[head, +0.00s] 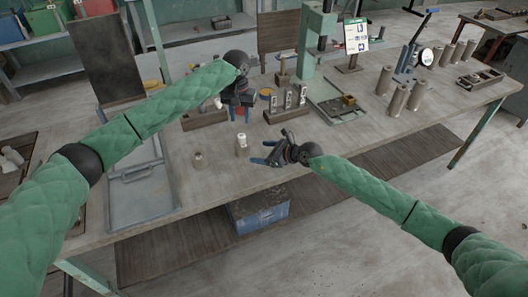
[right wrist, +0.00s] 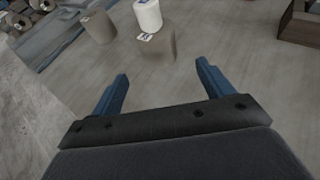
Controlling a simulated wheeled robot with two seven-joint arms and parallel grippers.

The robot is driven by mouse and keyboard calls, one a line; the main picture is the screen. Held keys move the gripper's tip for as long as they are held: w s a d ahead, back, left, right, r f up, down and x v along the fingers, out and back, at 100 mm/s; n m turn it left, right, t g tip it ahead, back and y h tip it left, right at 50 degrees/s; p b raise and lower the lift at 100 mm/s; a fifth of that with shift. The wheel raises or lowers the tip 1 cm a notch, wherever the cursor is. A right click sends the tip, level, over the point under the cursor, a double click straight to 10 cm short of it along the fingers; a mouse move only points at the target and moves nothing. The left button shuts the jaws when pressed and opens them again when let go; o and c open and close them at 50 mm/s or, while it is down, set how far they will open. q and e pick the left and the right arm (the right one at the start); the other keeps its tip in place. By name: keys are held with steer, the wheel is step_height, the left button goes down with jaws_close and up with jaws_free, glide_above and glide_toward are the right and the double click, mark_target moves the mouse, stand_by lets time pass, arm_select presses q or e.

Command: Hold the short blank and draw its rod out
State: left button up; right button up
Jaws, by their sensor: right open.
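A short taupe blank (head: 241,151) stands upright on the table, with a white piece on its top. In the right wrist view the blank (right wrist: 158,45) carries a white cylinder (right wrist: 148,14), with a small dark-and-white mark at its foot. A second short blank (head: 198,161) stands to its left; it also shows in the right wrist view (right wrist: 98,27). My left gripper (head: 240,116) is above and behind the white-topped blank, fingers down, apart and empty. My right gripper (head: 261,153) is low, right of that blank; its open fingers (right wrist: 161,85) point toward it without touching.
A grey tray (head: 118,213) lies at the left. A dark block with several metal pieces (head: 270,117) and a wooden box (head: 190,124) stand behind the blanks. A green press (head: 312,40) and taller cylinders (head: 398,100) are farther right. The front table middle is clear.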

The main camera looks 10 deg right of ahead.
mark_target(249, 151)
steer(key=shift+x, duration=3.85)
